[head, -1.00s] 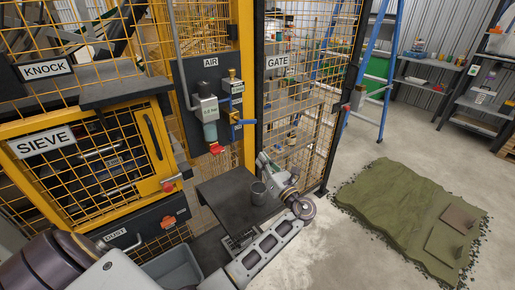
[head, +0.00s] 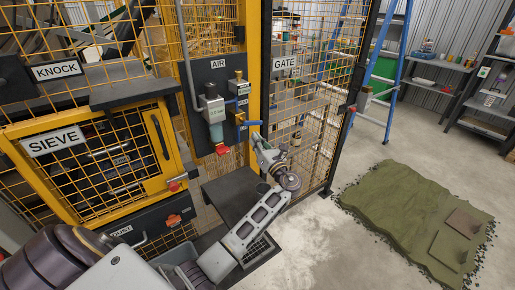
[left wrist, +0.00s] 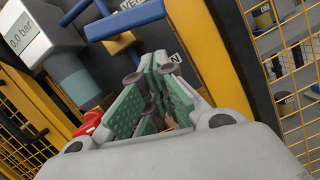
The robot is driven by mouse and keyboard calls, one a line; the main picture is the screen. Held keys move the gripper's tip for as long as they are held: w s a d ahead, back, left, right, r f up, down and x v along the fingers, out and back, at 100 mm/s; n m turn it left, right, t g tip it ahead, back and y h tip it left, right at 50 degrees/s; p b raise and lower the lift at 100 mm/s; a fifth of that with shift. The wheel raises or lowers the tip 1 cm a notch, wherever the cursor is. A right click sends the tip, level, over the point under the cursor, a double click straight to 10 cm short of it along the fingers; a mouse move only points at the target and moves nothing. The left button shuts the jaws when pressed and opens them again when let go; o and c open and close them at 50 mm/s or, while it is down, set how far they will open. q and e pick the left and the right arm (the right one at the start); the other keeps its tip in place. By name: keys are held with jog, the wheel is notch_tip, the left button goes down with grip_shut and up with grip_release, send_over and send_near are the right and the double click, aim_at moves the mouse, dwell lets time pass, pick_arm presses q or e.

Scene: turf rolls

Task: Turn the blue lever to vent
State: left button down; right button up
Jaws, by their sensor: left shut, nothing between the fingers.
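The blue lever (head: 251,122) sticks out to the right from a brass valve on the dark AIR panel (head: 205,80), roughly level in the head view. My left gripper (head: 257,138) is just below the lever's outer end. Its green-padded fingers (left wrist: 155,65) are together and empty. I cannot tell whether they touch the lever. My right gripper is in neither view.
The pressure unit (left wrist: 38,30) reads 0.0 bar, with a red part (head: 222,149) below it. A dark shelf (head: 230,190) lies under the panel. The yellow mesh GATE (head: 310,110) stands close on the right. Open floor lies beyond, with turf (head: 410,215) on it.

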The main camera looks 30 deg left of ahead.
pick_arm(q)
jog(key=shift+w+d+r, duration=0.1)
jog(key=shift+w+r, duration=0.05)
jog(key=shift+r, duration=0.4)
jog(key=shift+w+d+r, duration=0.1)
jog(key=shift+r, duration=0.45)
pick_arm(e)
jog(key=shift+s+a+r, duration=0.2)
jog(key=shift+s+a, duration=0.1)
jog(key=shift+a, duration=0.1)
pick_arm(q)
jog(key=shift+p, duration=0.3)
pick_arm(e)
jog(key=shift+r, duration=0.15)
